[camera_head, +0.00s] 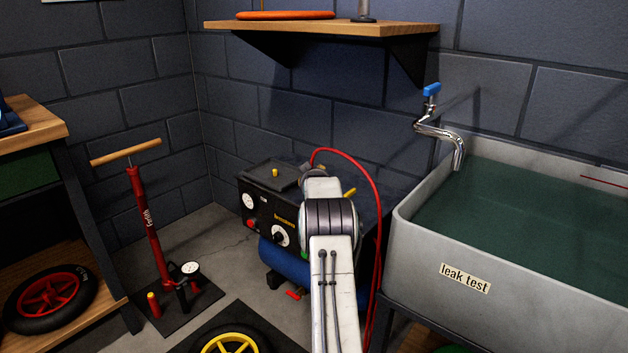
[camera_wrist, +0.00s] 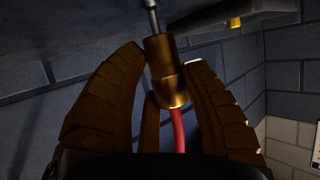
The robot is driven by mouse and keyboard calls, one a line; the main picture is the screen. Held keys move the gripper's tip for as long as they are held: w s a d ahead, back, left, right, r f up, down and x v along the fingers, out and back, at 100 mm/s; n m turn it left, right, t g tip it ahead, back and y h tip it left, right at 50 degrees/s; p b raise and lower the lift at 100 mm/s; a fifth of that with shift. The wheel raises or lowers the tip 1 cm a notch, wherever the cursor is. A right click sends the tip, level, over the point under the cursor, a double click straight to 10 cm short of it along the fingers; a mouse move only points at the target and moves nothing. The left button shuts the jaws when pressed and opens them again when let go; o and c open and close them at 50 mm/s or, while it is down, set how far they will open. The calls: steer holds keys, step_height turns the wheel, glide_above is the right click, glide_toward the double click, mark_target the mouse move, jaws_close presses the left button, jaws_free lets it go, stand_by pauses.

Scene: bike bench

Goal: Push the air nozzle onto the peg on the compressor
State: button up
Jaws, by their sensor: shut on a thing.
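The compressor (camera_head: 268,222) stands on the floor by the back wall, with a black panel, gauges and a blue tank (camera_head: 272,257). My arm covers its right part. In the wrist view my gripper (camera_wrist: 165,90) is shut around the brass air nozzle (camera_wrist: 164,72), with a finger on each side. A red hose (camera_wrist: 178,130) runs from the nozzle; it also loops up and right in the head view (camera_head: 372,180). A thin silver rod (camera_wrist: 152,18) meets the nozzle's far end; I cannot tell whether it is the nozzle's tip or the peg. My gripper is hidden in the head view.
A leak-test sink (camera_head: 410,235) with a tap (camera_head: 440,130) stands to the right. A wooden shelf (camera_head: 330,29) is above the compressor. A red floor pump (camera_head: 150,230) and a yellow-rimmed wheel (camera_head: 228,342) are left and in front. Bare floor lies between pump and compressor.

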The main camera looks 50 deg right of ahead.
steer(key=shift+f+b, duration=0.45)
steer(key=shift+f, duration=0.35)
steer(key=o, duration=1.3)
steer(key=shift+v, duration=6)
